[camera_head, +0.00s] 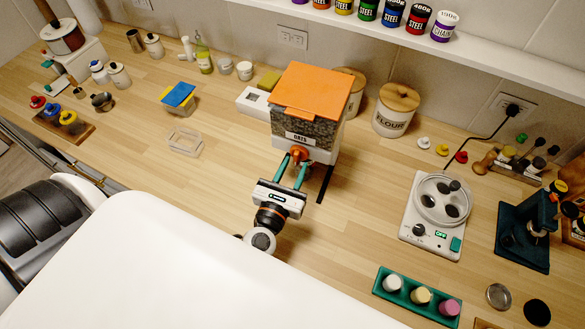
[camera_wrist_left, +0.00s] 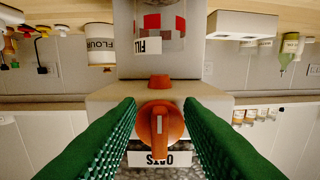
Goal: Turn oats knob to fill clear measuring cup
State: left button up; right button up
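The oats dispenser (camera_head: 308,118) stands on the counter with an orange lid and a label reading OATS. Its orange knob (camera_wrist_left: 160,128) is on the front, its grip bar upright in the upside-down left wrist view. My left gripper (camera_head: 292,168) is open, with its green fingers on either side of the knob. Narrow gaps show between knob and fingers in the wrist view. A clear cup (camera_wrist_left: 176,38) with a FILL label sits below the dispenser, with red and white patches visible through it. The dispenser and gripper hide it in the head view. My right gripper is not in view.
A flour canister (camera_head: 395,112) stands right of the dispenser. A white scale-like device (camera_head: 412,240) and a green tray (camera_head: 376,284) with several jars are further right. The counter around the dispenser's front is mostly clear.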

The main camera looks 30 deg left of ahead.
pick_arm(q)
jog(key=s+d+b, duration=0.1)
jog(key=s+b, duration=0.5)
jog(key=s, duration=0.6)
jog(key=shift+d, duration=0.3)
